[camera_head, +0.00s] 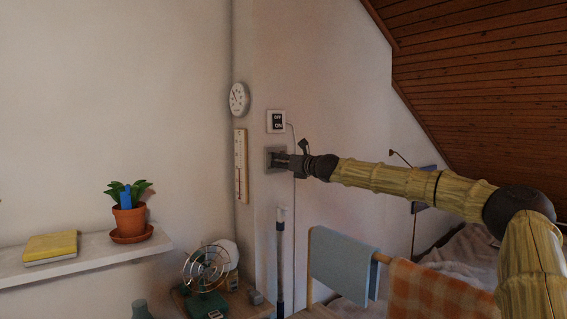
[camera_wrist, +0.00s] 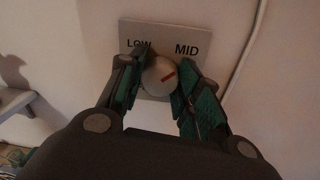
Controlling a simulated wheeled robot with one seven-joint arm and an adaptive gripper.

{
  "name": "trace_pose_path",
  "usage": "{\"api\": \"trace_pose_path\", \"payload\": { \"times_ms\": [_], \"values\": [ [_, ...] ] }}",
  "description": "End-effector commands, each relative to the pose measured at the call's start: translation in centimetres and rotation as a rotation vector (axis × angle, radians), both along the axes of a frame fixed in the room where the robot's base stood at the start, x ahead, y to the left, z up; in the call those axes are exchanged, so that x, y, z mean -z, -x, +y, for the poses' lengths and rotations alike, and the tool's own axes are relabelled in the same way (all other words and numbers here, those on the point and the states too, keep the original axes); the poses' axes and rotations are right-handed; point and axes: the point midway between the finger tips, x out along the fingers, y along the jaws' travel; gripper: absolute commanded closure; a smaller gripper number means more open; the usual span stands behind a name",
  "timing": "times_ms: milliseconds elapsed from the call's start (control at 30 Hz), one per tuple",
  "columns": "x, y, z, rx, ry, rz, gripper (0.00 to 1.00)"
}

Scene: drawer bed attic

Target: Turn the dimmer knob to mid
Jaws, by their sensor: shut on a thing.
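The dimmer knob (camera_wrist: 158,77) is a round pale knob with a red mark on its face, in the middle of the wrist view. It sits on a grey wall plate (camera_wrist: 155,32) lettered LOW at upper left and MID at upper right. The red mark slants up to the right, towards the MID side. My gripper (camera_wrist: 157,85) is shut on the knob, one green-padded finger on each side. In the head view, my gripper (camera_head: 283,161) reaches the grey plate (camera_head: 271,153) on the wall and hides the knob.
An OFF/ON switch plate (camera_head: 277,121) is just above, with a cable running down beside it. A thermometer (camera_head: 241,166) and round dial (camera_head: 239,99) hang left. A rack with towels (camera_head: 343,262) stands below my arm. A fan (camera_head: 207,268) is lower left.

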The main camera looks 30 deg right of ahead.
Motion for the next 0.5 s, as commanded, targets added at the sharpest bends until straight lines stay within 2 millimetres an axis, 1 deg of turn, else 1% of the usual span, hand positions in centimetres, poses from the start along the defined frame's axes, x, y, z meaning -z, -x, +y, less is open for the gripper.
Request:
{"api": "trace_pose_path", "payload": {
  "times_ms": [33,467,500],
  "values": [
    [0.32,-0.01,-0.18,0.002,-0.007,0.004,0.9],
    [0.25,0.0,-0.2,0.003,-0.016,0.004,0.9],
    [0.25,0.0,-0.2,0.003,-0.016,0.004,0.65]
  ]
}}
